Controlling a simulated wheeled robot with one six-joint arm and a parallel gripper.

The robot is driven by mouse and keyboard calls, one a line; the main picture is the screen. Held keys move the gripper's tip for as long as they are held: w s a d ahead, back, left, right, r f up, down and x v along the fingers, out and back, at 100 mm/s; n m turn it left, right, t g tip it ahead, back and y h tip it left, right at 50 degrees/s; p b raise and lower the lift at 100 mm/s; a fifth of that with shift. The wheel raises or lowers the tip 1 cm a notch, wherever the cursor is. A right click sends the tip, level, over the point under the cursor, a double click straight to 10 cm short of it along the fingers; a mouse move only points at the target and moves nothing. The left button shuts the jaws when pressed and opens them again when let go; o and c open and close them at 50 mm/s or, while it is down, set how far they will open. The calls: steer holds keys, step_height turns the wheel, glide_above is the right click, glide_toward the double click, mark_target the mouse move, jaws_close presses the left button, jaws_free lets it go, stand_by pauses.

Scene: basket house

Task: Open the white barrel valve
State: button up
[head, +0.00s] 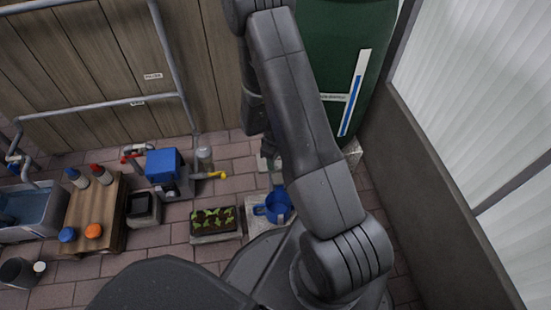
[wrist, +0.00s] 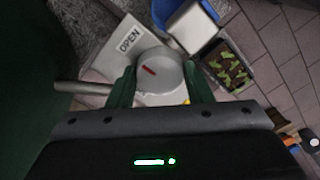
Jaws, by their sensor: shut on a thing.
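The white barrel valve (wrist: 160,66) shows in the wrist view as a round, pale grey knob with a short red mark on its face. The mark slants from upper left to lower right. A plate marked OPEN (wrist: 129,42) lies up and left of the knob. My gripper (wrist: 158,88) has its dark green fingers on either side of the knob and is shut on it. In the head view the dark green barrel (head: 345,70) with a white and blue gauge stands behind my arm. My arm hides the valve and gripper there.
A blue box (head: 165,166), a wooden crate with bottles (head: 97,215) and a water basin (head: 28,208) stand farther left. A wall with pale panels (head: 475,95) closes the right side.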

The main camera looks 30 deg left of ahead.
steer(key=shift+m, duration=0.4)
steer(key=o, duration=1)
step_height(320, 180, up, 14)
steer(key=p, duration=0.4)
steer(key=shift+f, duration=0.1)
step_height(320, 180, down, 14)
steer(key=b, duration=0.4)
